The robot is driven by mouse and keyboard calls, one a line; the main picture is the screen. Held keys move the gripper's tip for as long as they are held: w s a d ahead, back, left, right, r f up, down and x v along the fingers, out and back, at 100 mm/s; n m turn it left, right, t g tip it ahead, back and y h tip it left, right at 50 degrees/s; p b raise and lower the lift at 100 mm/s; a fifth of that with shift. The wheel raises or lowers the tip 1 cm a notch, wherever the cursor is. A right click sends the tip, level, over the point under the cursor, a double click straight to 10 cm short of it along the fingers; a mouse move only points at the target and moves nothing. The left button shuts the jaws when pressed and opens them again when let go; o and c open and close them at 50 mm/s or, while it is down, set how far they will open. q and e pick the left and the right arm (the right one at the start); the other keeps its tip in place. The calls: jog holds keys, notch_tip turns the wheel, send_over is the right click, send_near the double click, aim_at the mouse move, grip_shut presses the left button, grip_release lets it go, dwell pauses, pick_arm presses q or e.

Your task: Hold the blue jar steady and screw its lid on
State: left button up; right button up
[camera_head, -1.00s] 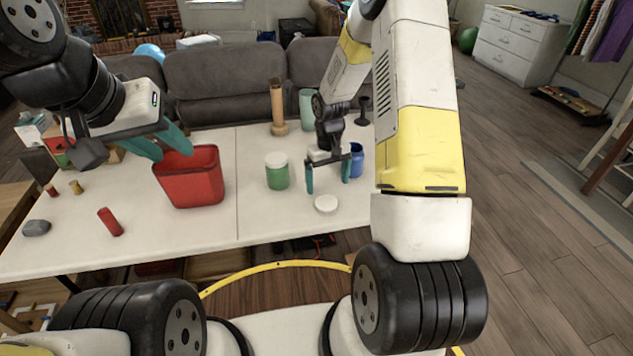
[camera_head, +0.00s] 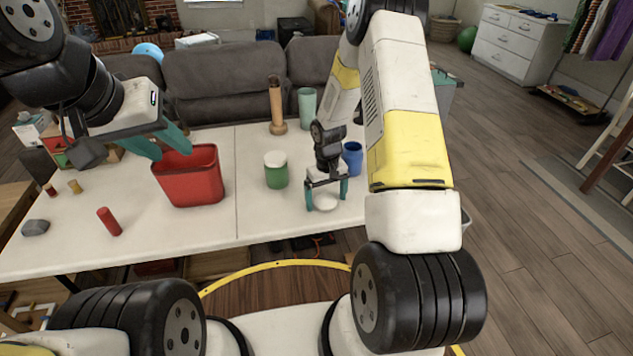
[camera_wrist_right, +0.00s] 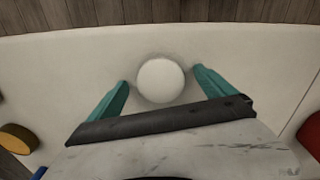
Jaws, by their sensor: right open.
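The blue jar (camera_head: 352,158) stands upright on the white table, behind and to the right of my right gripper in the head view. A round white lid (camera_head: 325,200) lies flat on the table near its front edge. My right gripper (camera_head: 326,200) is open above the lid, pointing down. In the right wrist view the lid (camera_wrist_right: 161,80) sits between the two teal fingertips, with gaps on both sides. My left gripper (camera_head: 172,146) is over the red bin, its two teal fingers apart and empty.
A red bin (camera_head: 192,180) stands left of centre. A green jar with a white lid (camera_head: 276,170) stands between bin and right gripper. A wooden pepper mill-like post (camera_head: 277,105) and a pale green cup (camera_head: 307,108) stand behind. A red cylinder (camera_head: 109,221) and grey stone (camera_head: 36,228) lie at left.

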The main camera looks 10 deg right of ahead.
aim_at(326, 202)
jog(key=shift+f, duration=0.15)
jog(key=c, duration=1.4)
jog(key=shift+r, duration=0.65)
notch_tip(326, 202, up, 2)
jog(key=shift+r, duration=0.15)
jog(key=s+a+r, duration=0.1)
jog(key=s+a, duration=0.3)
jog(key=s, duration=1.1)
jog(key=shift+s+a+r, duration=0.15)
jog(key=shift+s+r, duration=0.05)
jog(key=shift+s, duration=0.05)
